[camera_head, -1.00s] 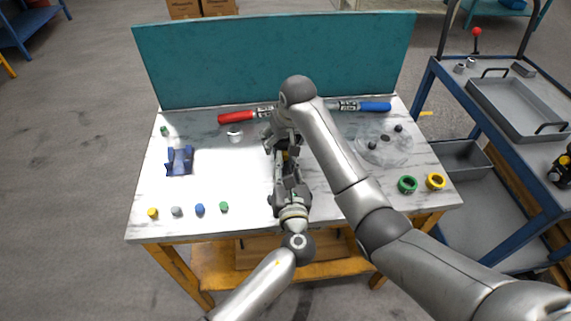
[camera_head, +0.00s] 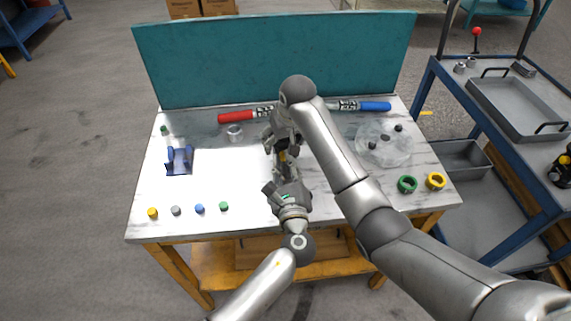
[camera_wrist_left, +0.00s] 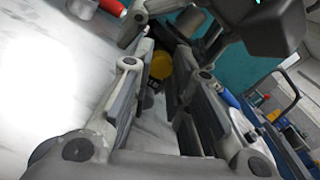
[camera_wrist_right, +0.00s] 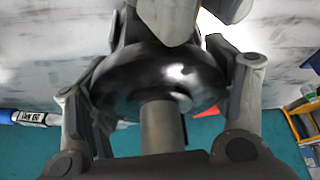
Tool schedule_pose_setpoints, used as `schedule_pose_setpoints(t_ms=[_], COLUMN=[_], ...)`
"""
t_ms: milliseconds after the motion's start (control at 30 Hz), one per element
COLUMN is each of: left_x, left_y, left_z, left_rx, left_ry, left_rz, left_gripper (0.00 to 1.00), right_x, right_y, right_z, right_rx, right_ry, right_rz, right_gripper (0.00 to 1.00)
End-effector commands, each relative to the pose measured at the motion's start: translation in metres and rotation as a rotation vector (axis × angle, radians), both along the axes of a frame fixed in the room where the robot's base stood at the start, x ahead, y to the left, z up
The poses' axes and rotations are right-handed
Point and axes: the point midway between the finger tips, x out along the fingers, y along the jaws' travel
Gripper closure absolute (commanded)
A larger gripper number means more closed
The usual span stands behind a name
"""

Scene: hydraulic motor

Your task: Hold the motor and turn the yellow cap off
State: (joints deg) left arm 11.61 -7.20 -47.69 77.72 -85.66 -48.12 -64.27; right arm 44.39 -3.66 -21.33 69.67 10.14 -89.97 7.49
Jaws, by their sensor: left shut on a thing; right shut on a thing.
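The motor (camera_wrist_right: 160,80) shows in the right wrist view as a glossy black round body with a grey shaft. My right gripper (camera_head: 283,146) is shut on it, with fingers on both sides (camera_wrist_right: 165,62). The yellow cap (camera_wrist_left: 187,68) shows between the fingers of my left gripper (camera_wrist_left: 173,72), which is shut on it near the fingertips. In the head view a small bit of the yellow cap (camera_head: 282,156) shows between the two grippers, above the table's middle. My left gripper (camera_head: 286,172) comes from the front. Fingers hide most of the motor and cap.
A blue cradle (camera_head: 179,160) stands at the left of the table (camera_head: 240,190). Several small caps (camera_head: 200,208) line the front left. Red (camera_head: 235,118) and blue-handled (camera_head: 375,106) tools lie behind.

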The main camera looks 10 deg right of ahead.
Motion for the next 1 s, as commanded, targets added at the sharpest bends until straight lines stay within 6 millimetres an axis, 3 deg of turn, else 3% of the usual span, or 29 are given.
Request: schedule_pose_setpoints(t_ms=[233, 533, 567, 633, 1000], left_x=[-0.0007, -0.0007, -0.0007, -0.0007, -0.0007], left_y=[-0.0007, -0.0006, -0.0006, -0.0005, -0.0001], left_z=[0.0002, 0.0002, 0.0002, 0.0001, 0.0003], left_rx=[-0.240, -0.275, -0.275, -0.274, -0.264], left_ry=[-0.002, -0.003, -0.003, -0.003, -0.002], left_rz=[-0.001, -0.001, -0.001, -0.001, 0.000], left_gripper=[1.00, 1.00, 0.80, 0.71, 0.70], right_x=[0.0004, 0.0005, 0.0005, 0.0005, 0.0004], right_y=[0.0004, 0.0006, 0.0006, 0.0006, 0.0007], right_z=[0.0009, 0.0009, 0.0009, 0.0009, 0.0009], right_rx=[0.001, 0.002, 0.002, 0.002, 0.003], right_ry=[-0.002, -0.003, -0.003, -0.003, -0.002], right_rz=[0.000, 0.000, 0.000, 0.000, 0.001], right_gripper=[0.97, 0.97, 0.97, 0.97, 0.97])
